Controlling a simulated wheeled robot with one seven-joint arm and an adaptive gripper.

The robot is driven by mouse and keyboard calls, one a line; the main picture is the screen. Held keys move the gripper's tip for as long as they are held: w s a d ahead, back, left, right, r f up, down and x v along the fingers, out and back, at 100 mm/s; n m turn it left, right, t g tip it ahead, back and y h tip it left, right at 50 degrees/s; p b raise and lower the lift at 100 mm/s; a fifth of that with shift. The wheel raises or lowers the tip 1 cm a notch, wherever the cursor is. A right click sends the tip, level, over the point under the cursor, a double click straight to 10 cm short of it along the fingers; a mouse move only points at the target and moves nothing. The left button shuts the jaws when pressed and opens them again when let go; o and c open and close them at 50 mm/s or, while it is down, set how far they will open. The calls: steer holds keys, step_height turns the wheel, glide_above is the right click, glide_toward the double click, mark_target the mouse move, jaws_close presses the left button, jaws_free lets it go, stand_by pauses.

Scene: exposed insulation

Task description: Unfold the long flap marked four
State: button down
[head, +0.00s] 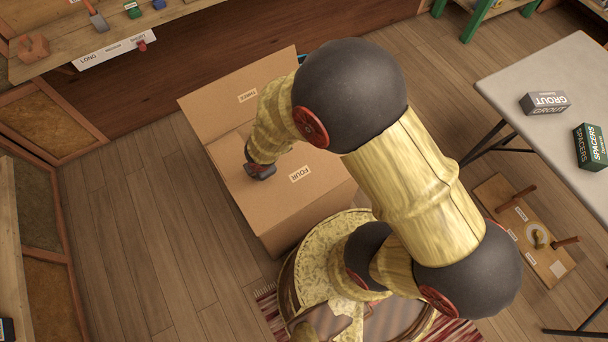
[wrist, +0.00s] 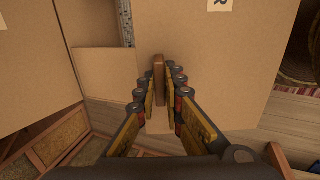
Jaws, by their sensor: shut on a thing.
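A cardboard box stands on the floor in the head view. Its flap marked four (head: 318,190) lies across the box top, with its label facing up. In the wrist view, that flap (wrist: 235,60) fills the middle and right, and part of its label shows at the top edge. My gripper (head: 260,174) is at the flap's left edge in the head view. In the wrist view, my gripper (wrist: 159,74) has its fingers on either side of a narrow brown tab (wrist: 158,75) at the flap's edge and is shut on it. My arm hides part of the box.
The flap marked three (head: 215,100) is spread out at the box's far side. A grey table (head: 540,85) stands at right, and a wooden board with pegs (head: 510,215) lies below it. A wooden shelf (head: 60,50) is at upper left. The floor left of the box is clear.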

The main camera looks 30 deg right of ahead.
steer(key=shift+r, duration=0.2)
stand_by(0.3)
steer(key=shift+s+r+t, duration=0.3)
steer(key=shift+r+t, duration=0.2)
steer(key=shift+s+r, duration=0.2)
steer(key=shift+r, duration=0.05)
steer(key=shift+s+t, duration=0.1)
steer(key=shift+t, duration=0.2)
steer(key=shift+s+d+r+t+b, duration=0.1)
steer(key=shift+s+r+t+b, duration=0.2)
steer(key=shift+s+r+t, duration=0.3)
steer(key=shift+r, duration=0.1)
steer(key=shift+r, duration=0.1)
stand_by(0.6)
